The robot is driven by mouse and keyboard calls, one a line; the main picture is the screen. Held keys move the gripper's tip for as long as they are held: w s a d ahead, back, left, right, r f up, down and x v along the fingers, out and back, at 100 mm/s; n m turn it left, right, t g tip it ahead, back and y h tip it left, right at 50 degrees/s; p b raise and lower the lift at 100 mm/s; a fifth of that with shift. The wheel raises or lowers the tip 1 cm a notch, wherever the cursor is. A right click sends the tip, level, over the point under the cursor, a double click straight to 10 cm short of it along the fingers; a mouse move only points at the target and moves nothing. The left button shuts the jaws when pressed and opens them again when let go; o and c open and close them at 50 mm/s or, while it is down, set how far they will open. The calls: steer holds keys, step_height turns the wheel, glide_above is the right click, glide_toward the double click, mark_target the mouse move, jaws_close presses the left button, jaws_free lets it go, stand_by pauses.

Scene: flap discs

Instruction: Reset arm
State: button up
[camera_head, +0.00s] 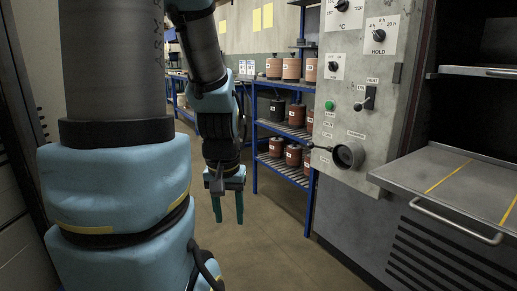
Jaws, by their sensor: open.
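My gripper (228,208) hangs in the middle of the head view with its two teal fingers pointing down over the floor. The fingers are apart and nothing shows between them. My blue and grey arm fills the left side and curves over to the gripper from above. The gripper is to the left of the grey control panel (362,95) and in front of the blue shelf rack, touching neither.
A metal tray (445,170) with a handle juts out at right. A blue rack (284,173) behind holds several brown containers. Floor (262,255) below the gripper is clear.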

step_height(320, 180, up, 17)
steer(key=p, duration=1.4)
steer(key=shift+f, duration=0.2)
